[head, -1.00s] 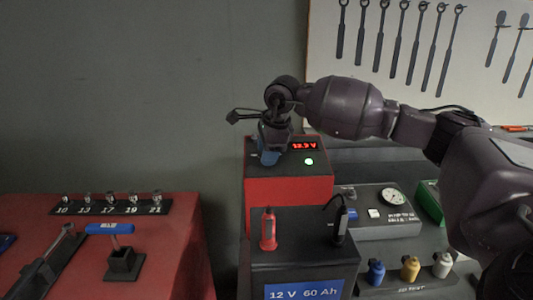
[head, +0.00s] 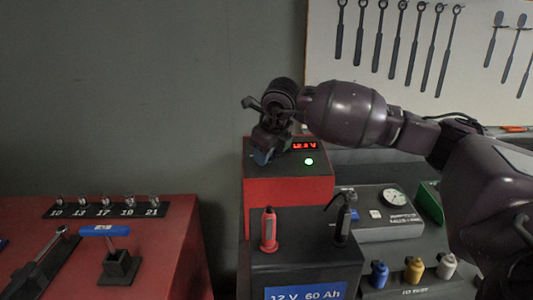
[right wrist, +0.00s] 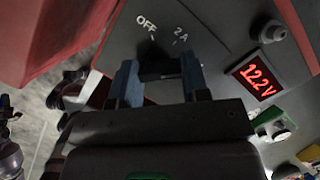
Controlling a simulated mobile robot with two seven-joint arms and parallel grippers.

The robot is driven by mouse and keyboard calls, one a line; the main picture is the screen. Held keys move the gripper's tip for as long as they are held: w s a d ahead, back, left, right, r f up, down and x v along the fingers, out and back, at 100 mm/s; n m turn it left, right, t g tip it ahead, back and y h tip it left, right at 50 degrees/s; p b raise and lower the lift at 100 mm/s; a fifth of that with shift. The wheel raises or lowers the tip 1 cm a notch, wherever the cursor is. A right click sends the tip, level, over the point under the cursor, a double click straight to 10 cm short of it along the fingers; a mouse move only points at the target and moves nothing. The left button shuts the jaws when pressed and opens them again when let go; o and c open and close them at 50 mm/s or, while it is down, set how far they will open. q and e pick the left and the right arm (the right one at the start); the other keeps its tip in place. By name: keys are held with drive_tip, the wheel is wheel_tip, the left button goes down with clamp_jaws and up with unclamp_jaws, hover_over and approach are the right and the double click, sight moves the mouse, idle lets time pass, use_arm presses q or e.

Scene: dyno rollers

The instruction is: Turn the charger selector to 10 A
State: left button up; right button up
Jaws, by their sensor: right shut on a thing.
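The charger is a red box (head: 290,190) with a dark top. Its red display (head: 304,146) also shows in the right wrist view (right wrist: 256,76), reading about 12.2 V. A green light (head: 309,161) glows on the top. My right gripper (head: 264,152) points down at the left part of the top. In the right wrist view its blue-grey fingers (right wrist: 158,82) are shut on the dark selector knob (right wrist: 156,68). The marks OFF (right wrist: 147,22) and 2 A (right wrist: 181,32) show beyond the knob. The 10 A mark and the pointer's exact direction are hidden or unclear. My left gripper is out of view.
A black battery (head: 305,258) with red and black clamps stands in front of the charger. A red bench (head: 170,235) with a socket rack (head: 105,211) and blue-handled tool (head: 105,230) is at left. Bottles (head: 413,270) and a gauge (head: 394,198) are at right.

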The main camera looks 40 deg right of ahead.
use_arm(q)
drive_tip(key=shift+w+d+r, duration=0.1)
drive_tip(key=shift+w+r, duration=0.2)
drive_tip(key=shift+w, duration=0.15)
use_arm(e)
drive_tip(key=shift+r+m, duration=0.1)
drive_tip(key=shift+m, duration=0.7)
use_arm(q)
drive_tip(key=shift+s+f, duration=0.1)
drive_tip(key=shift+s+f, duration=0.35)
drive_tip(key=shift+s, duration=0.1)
use_arm(e)
drive_tip(key=o, duration=0.9)
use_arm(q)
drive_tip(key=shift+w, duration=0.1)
